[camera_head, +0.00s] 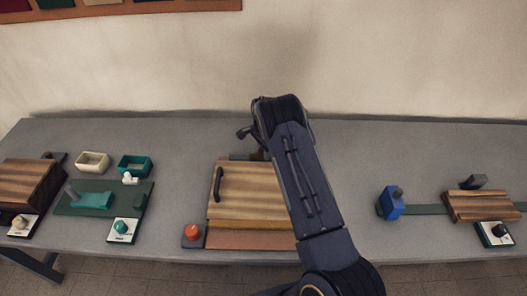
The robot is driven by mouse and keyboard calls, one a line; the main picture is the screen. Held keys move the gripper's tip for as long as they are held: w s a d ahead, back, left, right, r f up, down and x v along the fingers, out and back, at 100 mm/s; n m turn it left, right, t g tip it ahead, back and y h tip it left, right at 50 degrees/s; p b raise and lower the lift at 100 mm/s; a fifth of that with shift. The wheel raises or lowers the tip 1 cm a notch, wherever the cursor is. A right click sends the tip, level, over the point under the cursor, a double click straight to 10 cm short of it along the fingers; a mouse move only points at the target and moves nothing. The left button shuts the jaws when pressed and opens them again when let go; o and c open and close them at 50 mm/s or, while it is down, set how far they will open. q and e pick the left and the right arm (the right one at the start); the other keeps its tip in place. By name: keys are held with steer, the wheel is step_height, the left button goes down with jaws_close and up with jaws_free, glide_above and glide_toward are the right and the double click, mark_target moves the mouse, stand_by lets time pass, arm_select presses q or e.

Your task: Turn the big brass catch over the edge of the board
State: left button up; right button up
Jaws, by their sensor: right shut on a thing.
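A striped wooden board (245,190) lies in the middle of the table, with a dark curved handle (218,184) near its left side. My right arm reaches across the board's right part. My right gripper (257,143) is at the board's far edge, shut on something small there. The big brass catch is mostly hidden by the gripper and cannot be made out clearly; the gripper's place fits its being held. Whether the catch lies over the board's edge cannot be told. My left gripper is not in view.
A red knob (192,231) stands at the board's front left corner. Green fixtures (95,200) and two small trays are on the left, beside a wooden box (28,184). A blue block (391,203) and a second wooden piece (480,206) are on the right.

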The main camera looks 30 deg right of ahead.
steer(key=shift+w+f+n+b, duration=0.1)
steer(key=shift+f+n+b, duration=0.05)
steer(key=shift+n+b, duration=0.8)
steer(key=shift+f+n+b, duration=0.1)
steer(key=shift+n+b, duration=0.55)
steer(key=shift+b, duration=0.55)
steer(key=n+b, duration=0.2)
steer(key=n, duration=0.1)
steer(key=shift+r+n+b, duration=0.1)
steer(key=shift+n+b, duration=0.2)
steer(key=n+b, duration=0.1)
steer(key=n, duration=0.1)
steer(key=shift+a+n, duration=0.1)
steer(key=shift+n, duration=0.3)
steer(key=n+b, duration=0.1)
steer(key=n, duration=0.1)
steer(key=shift+n, duration=0.4)
steer(key=n+b, duration=0.1)
steer(key=n, duration=0.4)
steer(key=shift+a+r, duration=0.1)
steer(key=shift+n, duration=0.3)
steer(key=o, duration=1)
steer(key=shift+c, duration=0.2)
